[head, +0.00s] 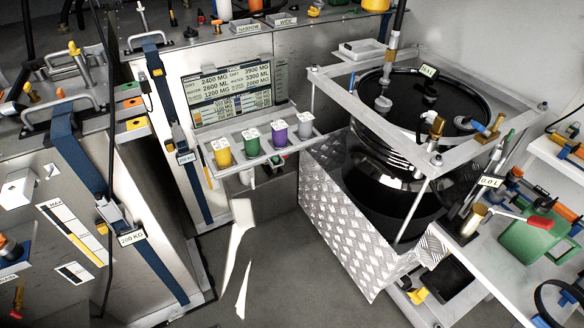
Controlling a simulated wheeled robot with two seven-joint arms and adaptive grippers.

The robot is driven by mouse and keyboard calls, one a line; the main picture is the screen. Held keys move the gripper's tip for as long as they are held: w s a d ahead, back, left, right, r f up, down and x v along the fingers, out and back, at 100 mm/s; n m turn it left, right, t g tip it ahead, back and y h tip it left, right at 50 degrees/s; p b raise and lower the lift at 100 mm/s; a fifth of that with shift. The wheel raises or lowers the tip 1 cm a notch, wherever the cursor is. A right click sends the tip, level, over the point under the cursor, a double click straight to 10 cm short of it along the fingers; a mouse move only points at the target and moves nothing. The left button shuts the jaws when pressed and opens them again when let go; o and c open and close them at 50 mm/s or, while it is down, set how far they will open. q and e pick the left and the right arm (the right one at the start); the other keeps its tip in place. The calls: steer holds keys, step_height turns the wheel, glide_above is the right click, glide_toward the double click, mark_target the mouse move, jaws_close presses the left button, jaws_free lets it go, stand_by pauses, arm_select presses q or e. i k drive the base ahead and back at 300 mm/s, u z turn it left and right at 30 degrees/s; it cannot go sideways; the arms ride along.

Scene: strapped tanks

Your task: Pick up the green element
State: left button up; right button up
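A small green cylinder (251,140) with a pale top stands upright in a light metal rack (262,160) fixed to the front of the central cabinet. It sits between a yellow cylinder (221,152) on its left and a purple cylinder (279,134) on its right. A grey cylinder (305,124) stands at the rack's right end. A larger green container (530,238) rests on the right bench, partly covered by a red-handled part. I make out neither of my grippers in the head view.
A display panel (236,92) is just behind the rack. A black tank (395,185) in a metal frame stands to the right, with a diamond-plate guard (345,220) in front. Strapped tanks (120,240) fill the left. Floor (285,260) shows between them.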

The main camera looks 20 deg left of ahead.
mark_target(251, 137)
steer(key=z, duration=0.65)
steer(key=i, duration=0.9)
steer(key=u, duration=0.3)
